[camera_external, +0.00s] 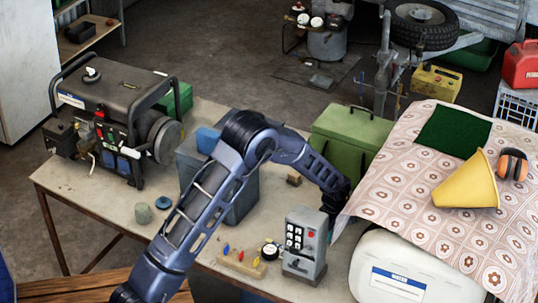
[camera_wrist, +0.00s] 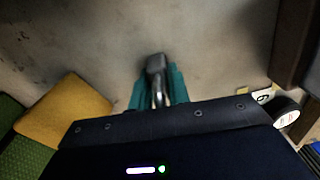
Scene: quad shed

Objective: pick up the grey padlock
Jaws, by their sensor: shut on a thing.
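The grey padlock (camera_wrist: 156,63) shows in the wrist view, its dark body beyond the fingertips and its shiny shackle between the teal fingers. My gripper (camera_wrist: 158,90) is shut on it. I cannot tell from this view whether the padlock touches the surface below. In the external view my gripper (camera_external: 331,208) points down at the table's right part, between the grey control box and the patterned cloth. The padlock cannot be made out there.
A grey control box (camera_external: 304,245) stands just in front of my gripper. A green metal box (camera_external: 350,140) stands behind it. The patterned cloth (camera_external: 385,185) is close on the right, with a yellow cone (camera_external: 467,185) on it. The generator (camera_external: 110,110) is at the table's far left.

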